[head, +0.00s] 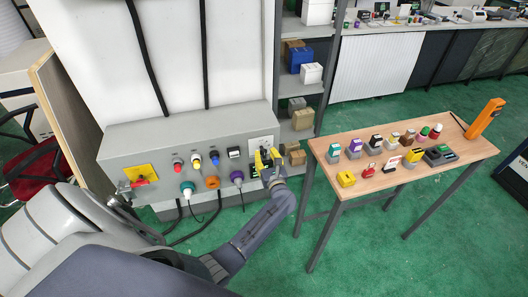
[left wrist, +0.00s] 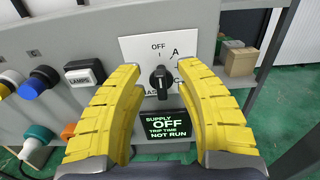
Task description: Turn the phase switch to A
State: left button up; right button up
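The phase switch is a black rotary knob (left wrist: 158,82) on a white plate (left wrist: 140,50) at the right end of the grey panel. The plate shows OFF at the top, A at the upper right and C at the right; other marks are partly hidden. The knob's white line points up, about toward OFF. My left gripper (left wrist: 160,76) is open, with its yellow fingers left and right of the knob, and nothing is visibly clamped. In the head view it also shows at the panel (head: 267,157). My right gripper is not in view.
A display (left wrist: 166,124) below the knob reads SUPPLY OFF, TRIP TIME NOT RUN. A LAMPS rocker (left wrist: 86,74) and coloured buttons sit to the left. A red handle on a yellow plate (head: 141,172) is at the panel's left end. A wooden table (head: 375,205) with small items stands right.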

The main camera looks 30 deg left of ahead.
pick_arm(q)
jog(key=shift+x, duration=1.05)
grip_shut()
